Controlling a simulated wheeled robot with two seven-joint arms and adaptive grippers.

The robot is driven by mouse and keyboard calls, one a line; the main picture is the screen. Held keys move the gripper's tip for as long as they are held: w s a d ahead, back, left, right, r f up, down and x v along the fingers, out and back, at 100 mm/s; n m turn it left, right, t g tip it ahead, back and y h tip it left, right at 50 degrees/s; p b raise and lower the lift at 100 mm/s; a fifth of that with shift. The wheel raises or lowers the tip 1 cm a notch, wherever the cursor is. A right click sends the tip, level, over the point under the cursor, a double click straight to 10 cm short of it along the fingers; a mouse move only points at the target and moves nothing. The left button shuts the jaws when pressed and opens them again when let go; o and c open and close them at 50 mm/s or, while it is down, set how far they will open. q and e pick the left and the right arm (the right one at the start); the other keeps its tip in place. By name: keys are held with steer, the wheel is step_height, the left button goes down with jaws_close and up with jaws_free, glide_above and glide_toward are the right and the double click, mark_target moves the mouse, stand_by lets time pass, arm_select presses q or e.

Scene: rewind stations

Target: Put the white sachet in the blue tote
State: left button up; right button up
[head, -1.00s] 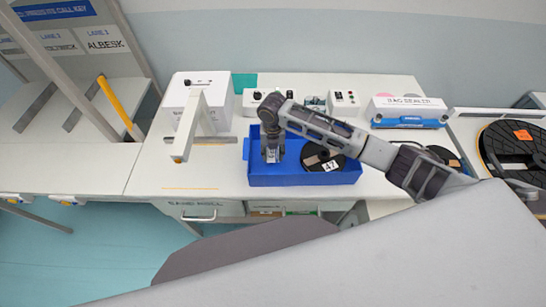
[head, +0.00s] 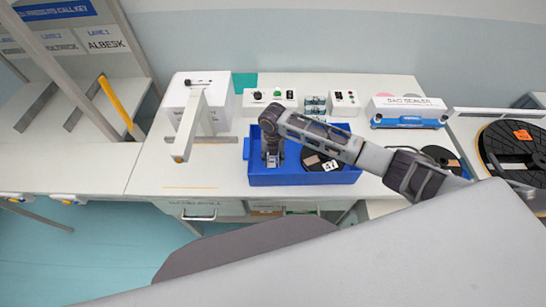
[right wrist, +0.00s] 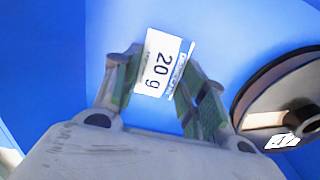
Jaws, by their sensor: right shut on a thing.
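The blue tote (head: 300,178) stands on the white bench, near its front edge. My right gripper (head: 272,161) points down inside the tote's left part. In the right wrist view my right gripper (right wrist: 160,88) is shut on the white sachet (right wrist: 158,62), a small flat packet printed "20 g". The tote's blue inside fills the background there, and I cannot tell whether the sachet touches the floor. In the head view the gripper mostly hides the sachet. My left gripper is not in view.
A black reel (head: 318,158) with a white label lies in the tote's right part, beside the gripper. A white post machine (head: 195,110) stands left of the tote. Control boxes (head: 268,97) stand behind it, and a bag sealer (head: 408,112) is at the back right.

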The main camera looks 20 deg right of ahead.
mark_target(273, 159)
steer(key=o, duration=0.8)
step_height(273, 159, up, 12)
steer(key=b, duration=0.1)
stand_by(0.5)
steer(key=shift+r, duration=0.1)
stand_by(0.3)
